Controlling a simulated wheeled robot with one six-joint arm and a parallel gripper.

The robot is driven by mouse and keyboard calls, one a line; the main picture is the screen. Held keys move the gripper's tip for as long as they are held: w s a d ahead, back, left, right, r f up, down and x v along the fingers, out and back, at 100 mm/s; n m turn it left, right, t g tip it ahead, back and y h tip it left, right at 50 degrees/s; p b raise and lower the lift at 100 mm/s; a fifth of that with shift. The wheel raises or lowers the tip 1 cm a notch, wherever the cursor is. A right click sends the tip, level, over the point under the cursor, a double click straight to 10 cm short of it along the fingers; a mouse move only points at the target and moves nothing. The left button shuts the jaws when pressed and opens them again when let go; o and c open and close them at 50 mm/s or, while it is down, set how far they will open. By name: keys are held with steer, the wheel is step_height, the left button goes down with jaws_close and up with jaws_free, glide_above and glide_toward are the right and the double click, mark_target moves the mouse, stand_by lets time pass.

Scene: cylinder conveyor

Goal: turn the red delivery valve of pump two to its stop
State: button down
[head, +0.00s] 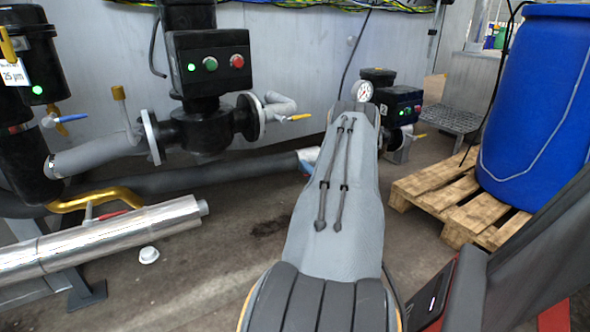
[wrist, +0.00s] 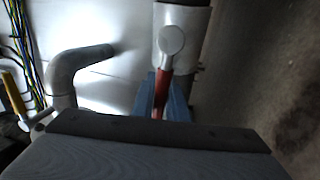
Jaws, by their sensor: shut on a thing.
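In the wrist view, a red valve lever (wrist: 161,88) runs down from a round grey valve cap (wrist: 171,41) on a pale pipe (wrist: 190,16). My gripper (wrist: 163,100) has its blue fingers on both sides of the lever and is shut on it. The lower end of the lever is hidden behind the dark edge of my wrist. In the head view my grey arm covers the lever and most of the gripper. A pump unit (head: 403,105) with a gauge (head: 364,91) stands behind the arm, partly hidden.
A nearer pump (head: 205,125) with a button box stands left of my arm. A silver pipe (head: 110,240) with another red lever (head: 112,214) lies at lower left. A blue drum (head: 540,100) stands on a wooden pallet (head: 450,195) at right. Yellow-handled valves stick out nearby.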

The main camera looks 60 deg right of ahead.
steer(key=shift+s+f, duration=0.1)
steer(key=c, duration=1.8)
jaws_free()
steer(key=shift+o, duration=0.3)
steer(key=p+v, duration=0.2)
steer(key=v, duration=0.5)
steer(key=shift+s+a+p, duration=0.15)
steer(key=shift+s+p, duration=0.2)
steer(key=shift+p, duration=0.05)
steer(key=shift+f, duration=0.1)
